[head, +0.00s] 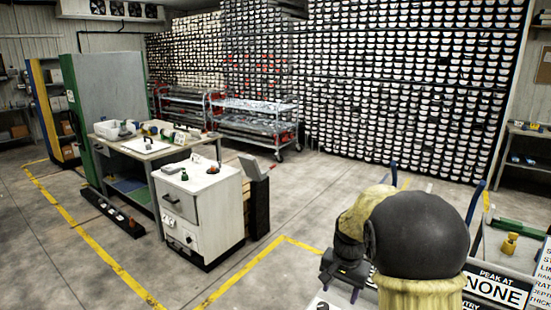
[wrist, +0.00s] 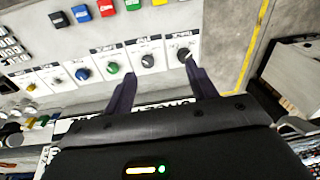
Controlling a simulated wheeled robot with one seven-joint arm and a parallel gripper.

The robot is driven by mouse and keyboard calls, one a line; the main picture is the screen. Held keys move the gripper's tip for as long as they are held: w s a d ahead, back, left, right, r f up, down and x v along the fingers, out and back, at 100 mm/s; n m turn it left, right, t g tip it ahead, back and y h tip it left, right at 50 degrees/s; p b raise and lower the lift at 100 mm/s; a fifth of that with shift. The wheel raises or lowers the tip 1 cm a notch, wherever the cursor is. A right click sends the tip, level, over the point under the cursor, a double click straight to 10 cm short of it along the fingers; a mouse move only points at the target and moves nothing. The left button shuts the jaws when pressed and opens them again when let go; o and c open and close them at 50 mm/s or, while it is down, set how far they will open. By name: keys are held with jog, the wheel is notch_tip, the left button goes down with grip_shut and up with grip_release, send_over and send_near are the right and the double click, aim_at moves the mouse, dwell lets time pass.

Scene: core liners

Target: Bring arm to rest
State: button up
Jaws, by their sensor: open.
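My arm shows at the lower right of the head view as a large dark rounded joint with cream-coloured links, bent over. My gripper (head: 339,290) hangs at its left end, pointing down at the bottom edge of the picture. In the wrist view my gripper (wrist: 160,73) has its two dark fingers apart with nothing between them. I cannot tell the exact gap between fingertips and panel.
A white cabinet (head: 198,205) and a workbench (head: 135,146) stand to the left. A metal cart (head: 255,108) stands before the wall of trays. A sign (head: 497,290) and a yellow object (head: 510,244) are at the right. Open floor (head: 300,205) lies mid-picture.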

jog(key=s+a+f+n+t, duration=0.1)
jog(key=s+n, duration=0.5)
jog(key=s, duration=1.2)
jog(key=shift+s+a+f, duration=0.15)
jog(key=shift+s+f, duration=0.2)
jog(key=shift+s, duration=0.05)
